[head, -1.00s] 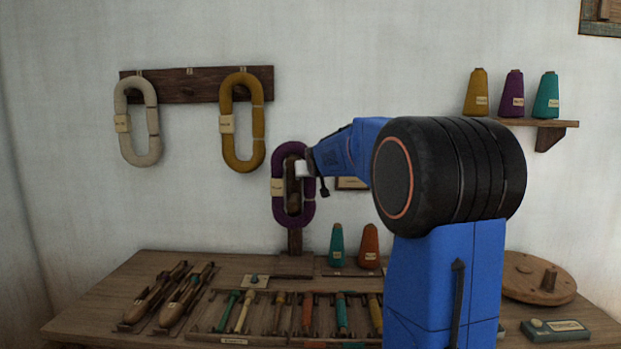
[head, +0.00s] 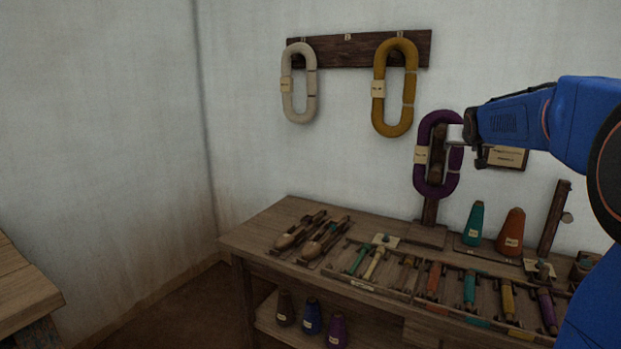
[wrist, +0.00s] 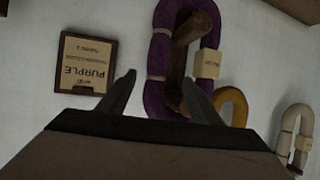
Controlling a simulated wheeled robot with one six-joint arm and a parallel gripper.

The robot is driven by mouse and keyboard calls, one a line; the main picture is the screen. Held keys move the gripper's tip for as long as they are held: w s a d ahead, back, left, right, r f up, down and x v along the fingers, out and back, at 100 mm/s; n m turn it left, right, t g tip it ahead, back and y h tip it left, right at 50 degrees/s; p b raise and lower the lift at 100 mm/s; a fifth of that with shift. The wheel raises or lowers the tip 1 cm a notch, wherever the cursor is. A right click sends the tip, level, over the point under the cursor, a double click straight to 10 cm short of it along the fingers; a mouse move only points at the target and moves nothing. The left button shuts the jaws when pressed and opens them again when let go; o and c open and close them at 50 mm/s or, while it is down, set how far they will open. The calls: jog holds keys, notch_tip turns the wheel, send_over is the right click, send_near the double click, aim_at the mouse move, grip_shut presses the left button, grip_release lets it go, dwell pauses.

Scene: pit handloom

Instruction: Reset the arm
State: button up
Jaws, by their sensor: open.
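In the wrist view a framed card reading PURPLE (wrist: 88,64) is on the wall.
A wall rack (head: 345,52) holds a cream skein (head: 288,100) and a mustard skein (head: 379,105). The wooden table (head: 265,232) bears shuttles, several bobbins, a teal cone (head: 474,224) and an orange cone (head: 510,233). Another wooden top (head: 22,285) is at far left. Floor shows between them.

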jog(key=s+a+f+n+g+y, duration=0.1)
jog(key=s+a+f, duration=0.7)
jog(key=s, duration=0.8)
jog(key=s+a+f+n+g+y, duration=0.2)
jog(key=s+a+f+g, duration=0.2)
jog(key=s+a+f, duration=0.5)
jog(key=s+a+f+n+g+y, duration=0.1)
jog(key=s+a+f, duration=0.7)
jog(key=s, duration=1.5)
notch_tip(320, 180, down, 2)
jog(key=shift+s+a+f+g+y, duration=0.1)
jog(key=shift+s+a+g+y, duration=0.1)
jog(key=shift+g+y, duration=0.4)
